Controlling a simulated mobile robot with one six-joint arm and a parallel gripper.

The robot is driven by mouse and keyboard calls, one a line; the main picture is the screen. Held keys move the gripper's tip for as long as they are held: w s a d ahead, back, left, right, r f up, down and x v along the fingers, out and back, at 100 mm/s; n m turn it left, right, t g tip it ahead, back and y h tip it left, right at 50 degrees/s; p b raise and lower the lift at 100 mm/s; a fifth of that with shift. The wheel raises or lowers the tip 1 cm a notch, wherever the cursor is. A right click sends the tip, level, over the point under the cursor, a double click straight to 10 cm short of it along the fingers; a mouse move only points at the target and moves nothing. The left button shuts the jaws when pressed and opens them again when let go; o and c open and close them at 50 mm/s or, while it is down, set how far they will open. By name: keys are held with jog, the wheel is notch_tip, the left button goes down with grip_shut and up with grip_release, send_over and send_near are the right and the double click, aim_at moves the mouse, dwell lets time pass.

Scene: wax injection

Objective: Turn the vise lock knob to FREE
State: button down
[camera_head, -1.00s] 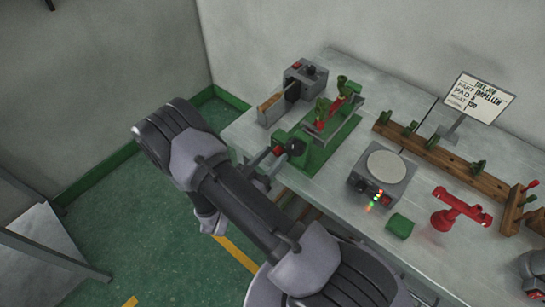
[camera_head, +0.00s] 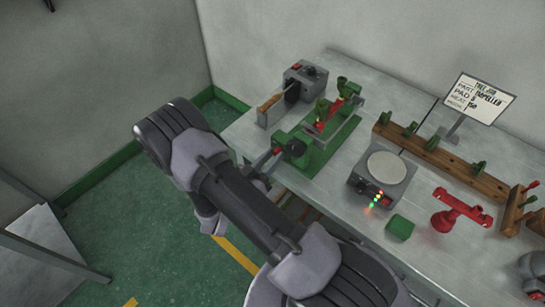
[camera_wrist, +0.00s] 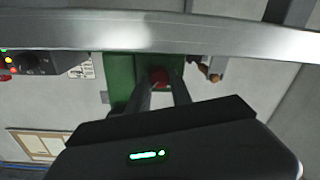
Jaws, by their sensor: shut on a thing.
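The green vise (camera_head: 326,143) stands near the left front edge of the bench, with red and green parts in its top. A round boss (camera_head: 297,149) at its near end looks green with a dark centre. A small red knob (camera_head: 277,150) shows beside it, and it also shows in the wrist view (camera_wrist: 158,77) against the green vise body. My gripper (camera_head: 269,156) reaches the knob from the front left. In the wrist view its two fingers (camera_wrist: 162,84) are shut on the knob, one on each side. Any FREE marking cannot be read.
A grey box machine (camera_head: 305,76) stands behind the vise. A grey unit with a round plate (camera_head: 386,166) and lights, a green block (camera_head: 400,227) and a red stand (camera_head: 458,210) are to the right.

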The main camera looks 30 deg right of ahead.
jog(key=n, duration=0.8)
jog(key=shift+w+n+b, duration=0.1)
jog(key=shift+n+b, duration=0.2)
jog(key=shift+b, duration=0.05)
jog(key=n, duration=0.4)
jog(key=shift+a+f+g, duration=0.1)
jog(key=shift+g, duration=0.3)
jog(key=shift+n, duration=1.8)
jog(key=c, duration=1.1)
grip_release()
jog(key=shift+c, duration=0.2)
jog(key=shift+a+p, duration=0.1)
jog(key=shift+p, duration=0.2)
